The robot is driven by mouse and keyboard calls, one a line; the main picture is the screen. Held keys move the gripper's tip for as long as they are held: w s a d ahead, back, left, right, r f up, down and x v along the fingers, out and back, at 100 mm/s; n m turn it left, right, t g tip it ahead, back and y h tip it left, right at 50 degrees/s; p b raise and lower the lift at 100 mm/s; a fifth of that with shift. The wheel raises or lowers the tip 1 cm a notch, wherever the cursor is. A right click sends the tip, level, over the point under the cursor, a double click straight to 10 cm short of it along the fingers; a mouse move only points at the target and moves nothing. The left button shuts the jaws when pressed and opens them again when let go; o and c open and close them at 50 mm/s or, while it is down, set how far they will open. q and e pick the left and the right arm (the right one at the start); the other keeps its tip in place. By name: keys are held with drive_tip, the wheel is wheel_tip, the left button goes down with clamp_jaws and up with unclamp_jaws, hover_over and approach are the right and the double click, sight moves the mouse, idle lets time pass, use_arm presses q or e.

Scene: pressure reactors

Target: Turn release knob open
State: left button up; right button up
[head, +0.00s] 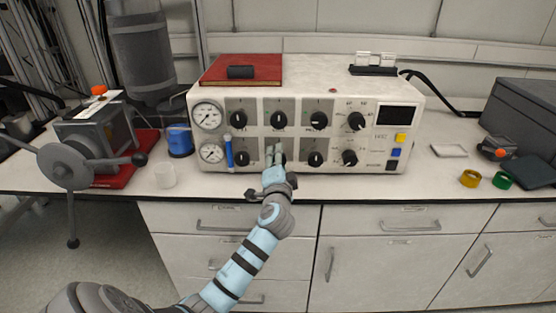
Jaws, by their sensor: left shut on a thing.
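The white control box (345,88) stands on the bench with two rows of black knobs on its front. My left gripper (275,154) is at the second knob from the left in the lower row (284,158), shut on it. The gripper hides most of that knob, so its pointer and label cannot be read. I cannot tell from labels which knob is the release knob. My right gripper is not in view.
A blue jar (180,141) and a white cup (165,176) stand further left. Yellow (470,178) and green (502,180) rings lie at right. Bench in front of the box is narrow.

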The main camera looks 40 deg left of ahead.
use_arm(q)
drive_tip(key=shift+f, duration=0.25)
drive_tip(key=o, duration=1.2)
drive_tip(key=shift+r, duration=0.15)
drive_tip(key=shift+s, duration=0.1)
drive_tip(key=v, duration=1.2)
